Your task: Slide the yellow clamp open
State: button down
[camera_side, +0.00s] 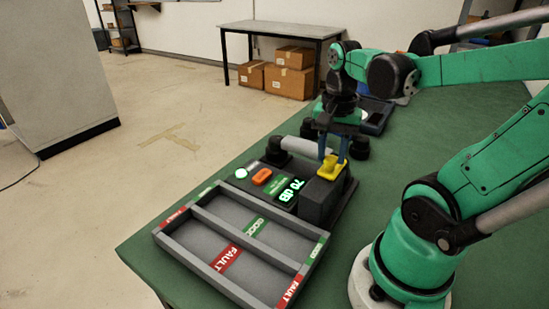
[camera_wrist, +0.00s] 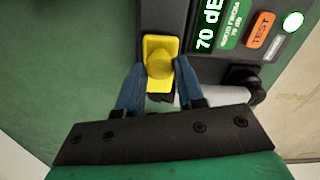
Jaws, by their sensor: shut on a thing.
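The yellow clamp (camera_side: 330,167) sits on the dark grey block at the right end of the test station. It also shows in the wrist view (camera_wrist: 160,62) as a yellow plate with a raised knob. My gripper (camera_side: 334,155) is above the block and reaches down to the clamp. In the wrist view its blue fingers (camera_wrist: 157,76) stand on either side of the clamp's near end and are shut on it. The exact contact points are partly hidden.
The test station (camera_side: 285,187) shows "70 dB", an orange TEST button (camera_side: 262,176) and a lit round lamp (camera_side: 241,173). A grey tray (camera_side: 207,240) with FAULT and GOOD labels stands in front. Green table (camera_side: 450,110) is clear at the right.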

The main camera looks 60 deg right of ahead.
jog(key=shift+a, duration=1.15)
jog(key=c, duration=0.5)
grip_release()
jog(key=shift+c, duration=0.2)
jog(key=shift+d, duration=0.1)
jog(key=shift+r, duration=2.8)
jog(key=w+a+f+n+t, duration=0.3)
jog(key=w+a+n+t, duration=0.4)
jog(key=n, duration=0.8)
jog(key=shift+w+a+f, duration=0.4)
jog(key=shift+w+a, duration=0.15)
jog(key=shift+a, duration=0.65)
